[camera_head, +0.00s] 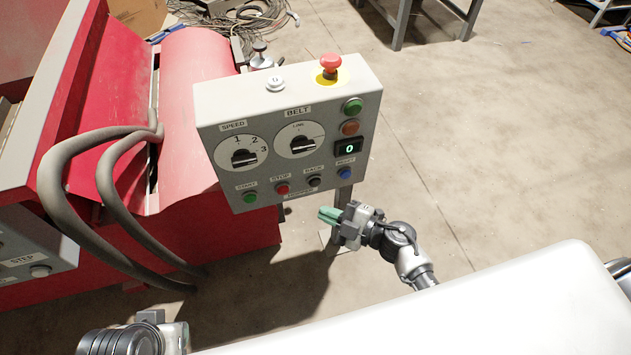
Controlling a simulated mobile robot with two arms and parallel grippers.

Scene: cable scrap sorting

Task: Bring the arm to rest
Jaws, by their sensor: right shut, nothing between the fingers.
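My right gripper (328,215) shows near the middle of the view, with its green fingers together and pointing left. Nothing is between the fingers. It is in front of and below the lower edge of the grey control box (270,110) in the picture, apart from its buttons as far as I can tell. My right arm runs from the gripper down to the right. Part of my left arm shows at the bottom left edge, but its gripper fingers are not in view.
The control box has two dials, several coloured buttons and a red emergency stop (330,64) on top. A red machine (195,110) with thick grey hoses (65,165) stands left. Cables (235,20) lie behind.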

